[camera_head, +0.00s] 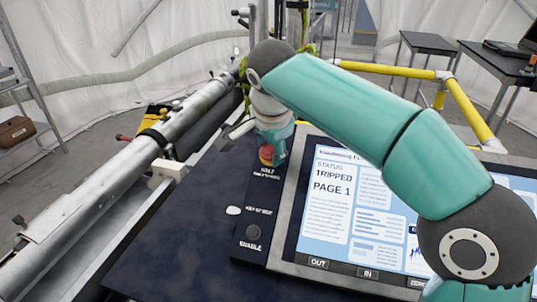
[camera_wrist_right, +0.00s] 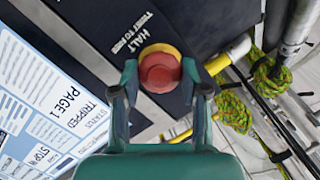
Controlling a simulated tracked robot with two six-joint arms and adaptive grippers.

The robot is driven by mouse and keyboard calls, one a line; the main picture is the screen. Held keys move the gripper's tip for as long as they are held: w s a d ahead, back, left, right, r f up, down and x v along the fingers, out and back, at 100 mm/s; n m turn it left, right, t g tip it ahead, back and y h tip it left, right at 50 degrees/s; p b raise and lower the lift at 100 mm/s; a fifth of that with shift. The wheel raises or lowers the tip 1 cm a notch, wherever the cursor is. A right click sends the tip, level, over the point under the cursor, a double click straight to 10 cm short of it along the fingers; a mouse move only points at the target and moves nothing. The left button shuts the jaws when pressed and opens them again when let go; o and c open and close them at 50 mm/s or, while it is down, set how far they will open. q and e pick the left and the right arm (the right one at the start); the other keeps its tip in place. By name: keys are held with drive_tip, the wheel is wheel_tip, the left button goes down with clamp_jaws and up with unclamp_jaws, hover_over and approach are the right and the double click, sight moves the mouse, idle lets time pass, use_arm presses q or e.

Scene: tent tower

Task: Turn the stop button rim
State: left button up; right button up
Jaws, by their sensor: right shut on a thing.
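The stop button (camera_head: 266,155) is a red cap on a yellow base, set in the dark panel strip left of the screen. The fingers (camera_wrist_right: 160,82) hide parts of the rim's sides. My left gripper is not in view.
The screen (camera_head: 357,190) reads "STATUS TRIPPED PAGE 1". A dark button marked "ENABLE" (camera_head: 253,232) lies nearer on the same strip. A large metal tube (camera_head: 110,180) runs along the left. Yellow rails (camera_head: 400,71) and dark tables (camera_head: 427,43) stand behind.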

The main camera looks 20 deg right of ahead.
drive_tip(key=shift+m, duration=0.5)
drive_tip(key=o, duration=1.2)
drive_tip(key=shift+w+a, duration=0.1)
drive_tip(key=shift+w, duration=0.05)
drive_tip(key=shift+c, duration=0.2)
drive_tip(key=v, duration=1.2)
drive_tip(key=shift+f, duration=0.15)
